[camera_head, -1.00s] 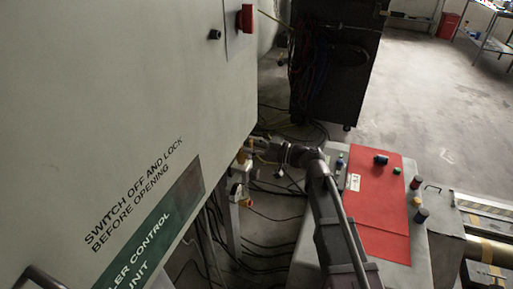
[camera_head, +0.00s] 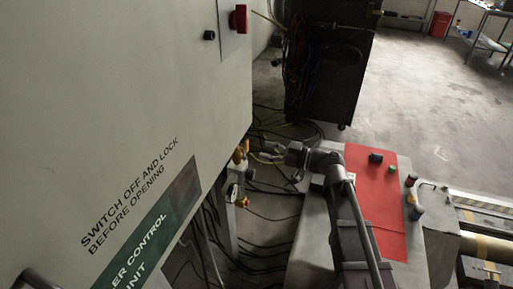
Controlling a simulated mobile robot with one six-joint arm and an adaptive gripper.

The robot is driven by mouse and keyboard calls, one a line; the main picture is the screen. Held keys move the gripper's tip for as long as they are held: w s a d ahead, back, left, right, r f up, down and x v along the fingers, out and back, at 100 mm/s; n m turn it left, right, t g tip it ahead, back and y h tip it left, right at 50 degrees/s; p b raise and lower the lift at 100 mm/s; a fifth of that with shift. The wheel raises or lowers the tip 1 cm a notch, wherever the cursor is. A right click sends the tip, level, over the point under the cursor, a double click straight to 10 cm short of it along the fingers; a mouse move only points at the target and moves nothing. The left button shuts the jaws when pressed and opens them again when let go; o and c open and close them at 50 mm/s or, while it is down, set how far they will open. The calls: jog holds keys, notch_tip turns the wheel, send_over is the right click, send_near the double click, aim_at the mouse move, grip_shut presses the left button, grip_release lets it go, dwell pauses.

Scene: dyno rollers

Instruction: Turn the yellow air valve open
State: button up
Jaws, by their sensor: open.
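The yellow air valve (camera_head: 239,155) is a small yellow-brown shape beside the right edge of the big grey cabinet. It is small and dark, so I cannot tell how its handle is turned. My gripper (camera_head: 264,152) is open just to the right of the valve, its fingers pointing left towards it. A small gap seems to show between them, but I cannot tell the exact distance. My arm reaches in from the lower right.
The grey control cabinet (camera_head: 110,90) fills the left side. Cables (camera_head: 265,215) run over the floor below the valve. A dark rack (camera_head: 335,65) stands behind. Open floor (camera_head: 425,120) lies to the right.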

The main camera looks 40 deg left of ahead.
jog(key=shift+v, duration=2.6)
jog(key=w+d+f+m+t+h, duration=0.25)
jog(key=d+f+m, duration=0.2)
jog(key=d, duration=0.45)
jog(key=w+d+f+m+t+h, duration=0.25)
jog(key=d+f+m, duration=0.2)
jog(key=d, duration=0.55)
jog(key=w+d+f+m+t+h, duration=0.1)
jog(key=w+d+f+m+h, duration=0.3)
jog(key=d, duration=0.5)
jog(key=s+d+f+m+t+h, duration=0.1)
jog(key=d+f+m+h, duration=0.15)
jog(key=d, duration=0.65)
jog(key=s+d+f+m+h, duration=0.15)
jog(key=d+m, duration=0.25)
jog(key=d, duration=0.5)
jog(key=d+f+m+t+h, duration=0.1)
jog(key=d+f+m+h, duration=0.2)
jog(key=d, duration=0.6)
notch_tip(320, 180, up, 23)
jog(key=p, duration=2.1)
jog(key=shift+m, duration=0.35)
